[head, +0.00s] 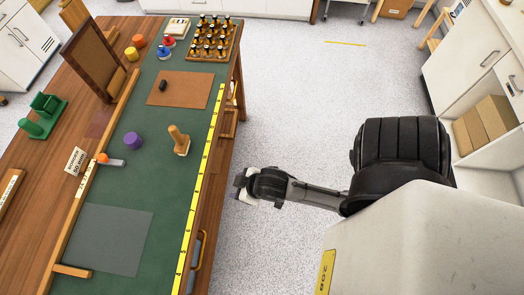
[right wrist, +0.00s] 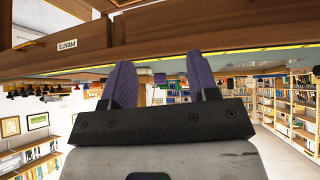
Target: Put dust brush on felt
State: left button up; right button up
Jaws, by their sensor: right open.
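A wooden-handled piece on a pale base, apparently the dust brush (head: 180,140), stands upright on the green bench top near its right edge in the head view. A flat grey square, apparently the felt (head: 108,240), lies bare at the near end of the green top. My right gripper (head: 240,188) is off the bench's right side, below and right of the brush and apart from it. In the right wrist view its purple fingers (right wrist: 160,75) are spread with nothing gripped. My left gripper is not in view.
A yellow tape (head: 200,170) runs along the bench's right edge. A purple disc (head: 133,141) and a grey-handled tool with an orange end (head: 110,161) lie left of the brush. A brown mat (head: 180,90) and a bottle rack (head: 213,40) are farther back. The floor beside the bench is clear.

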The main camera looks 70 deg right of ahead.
jog(key=s+a+n+g, duration=0.1)
jog(key=s+g, duration=0.3)
jog(key=s, duration=0.4)
jog(key=shift+a+y, duration=0.4)
jog(key=shift+a, duration=0.45)
